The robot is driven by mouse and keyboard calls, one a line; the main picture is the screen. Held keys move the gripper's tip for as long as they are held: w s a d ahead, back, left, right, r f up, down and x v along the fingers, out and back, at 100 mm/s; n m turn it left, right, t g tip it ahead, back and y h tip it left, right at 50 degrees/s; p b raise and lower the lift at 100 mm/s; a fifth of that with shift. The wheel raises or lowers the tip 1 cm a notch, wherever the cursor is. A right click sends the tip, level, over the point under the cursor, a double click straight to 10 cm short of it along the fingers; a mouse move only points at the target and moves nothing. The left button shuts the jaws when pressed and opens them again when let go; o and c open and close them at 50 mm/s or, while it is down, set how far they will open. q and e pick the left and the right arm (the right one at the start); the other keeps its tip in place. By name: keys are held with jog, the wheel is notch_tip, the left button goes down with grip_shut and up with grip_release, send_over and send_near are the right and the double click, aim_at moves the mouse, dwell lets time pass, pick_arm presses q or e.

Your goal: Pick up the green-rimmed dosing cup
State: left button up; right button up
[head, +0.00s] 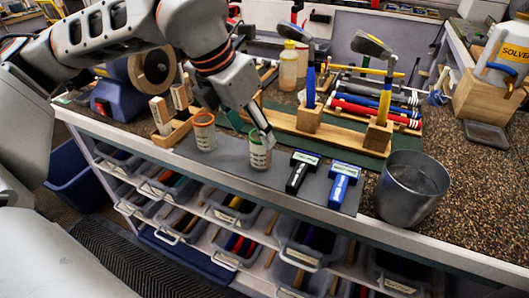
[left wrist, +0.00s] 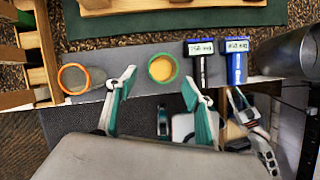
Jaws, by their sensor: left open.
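The green-rimmed dosing cup (head: 260,157) stands upright on the grey mat near the bench's front edge. In the left wrist view the green-rimmed cup (left wrist: 162,68) shows from above, with a yellowish inside. My left gripper (head: 257,128) is open and empty, with its fingers just above and behind the cup in the head view. In the left wrist view the left gripper (left wrist: 158,88) has its fingertips spread, one to each side of the cup's picture position. I cannot tell whether a finger touches the cup.
An orange-rimmed cup (head: 204,134) stands to the left. Wooden stands with golf clubs (head: 309,117) are behind. Bins (head: 232,211) fill shelves below.

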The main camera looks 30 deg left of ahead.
aim_at(261, 150)
pick_arm(q)
jog(key=x, duration=0.5)
jog(key=shift+w+d+f+b, duration=0.1)
jog(key=shift+w+d+b, duration=0.1)
jog(key=shift+w+b, duration=0.15)
jog(key=c, duration=1.2)
